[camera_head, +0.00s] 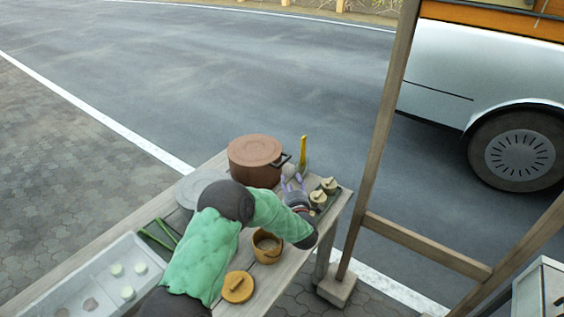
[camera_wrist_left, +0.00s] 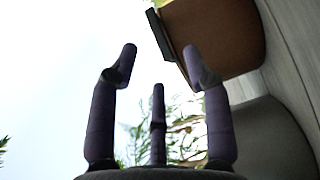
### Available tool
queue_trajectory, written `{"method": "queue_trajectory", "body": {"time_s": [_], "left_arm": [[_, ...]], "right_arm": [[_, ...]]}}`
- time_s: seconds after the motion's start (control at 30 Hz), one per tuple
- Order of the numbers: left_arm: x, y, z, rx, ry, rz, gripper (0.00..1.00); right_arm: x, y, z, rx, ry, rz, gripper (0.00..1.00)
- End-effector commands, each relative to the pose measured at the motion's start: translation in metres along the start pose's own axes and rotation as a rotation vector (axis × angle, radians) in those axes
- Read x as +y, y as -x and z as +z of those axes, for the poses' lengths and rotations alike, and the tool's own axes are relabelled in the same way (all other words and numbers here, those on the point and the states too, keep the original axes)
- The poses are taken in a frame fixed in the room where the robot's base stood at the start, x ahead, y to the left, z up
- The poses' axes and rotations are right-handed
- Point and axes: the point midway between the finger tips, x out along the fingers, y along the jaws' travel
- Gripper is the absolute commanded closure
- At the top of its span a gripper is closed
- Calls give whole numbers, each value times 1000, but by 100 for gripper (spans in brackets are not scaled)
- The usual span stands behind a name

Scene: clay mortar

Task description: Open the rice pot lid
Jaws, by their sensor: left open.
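A large reddish-brown pot (camera_head: 254,172) stands on the wooden table with its lid (camera_head: 255,149) on. A dark side handle sticks out at its right. My left gripper (camera_head: 292,182) has its purple fingers open just right of the pot, near this handle, apparently empty. In the left wrist view, the gripper (camera_wrist_left: 160,52) shows spread fingers, with the brown pot (camera_wrist_left: 222,40) and its dark handle (camera_wrist_left: 172,35) beyond and to the right. The pot's lid cannot be made out there. My right gripper is not in view.
A pale compartmented tray (camera_head: 80,284) lies at the left. A wooden post (camera_head: 380,130) rises at the right.

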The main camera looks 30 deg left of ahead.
Motion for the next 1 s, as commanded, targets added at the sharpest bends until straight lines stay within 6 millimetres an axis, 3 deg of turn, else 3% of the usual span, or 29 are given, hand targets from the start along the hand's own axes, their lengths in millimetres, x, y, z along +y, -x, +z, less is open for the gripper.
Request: {"method": "queue_trajectory", "body": {"time_s": [0.27,0.7,1.0], "left_arm": [[5,-18,-6,30,40,33,51],[6,-91,-8,28,38,31,51],[8,-111,-8,27,37,30,51]], "right_arm": [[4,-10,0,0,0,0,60],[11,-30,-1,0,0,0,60],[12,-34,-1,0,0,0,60]]}}
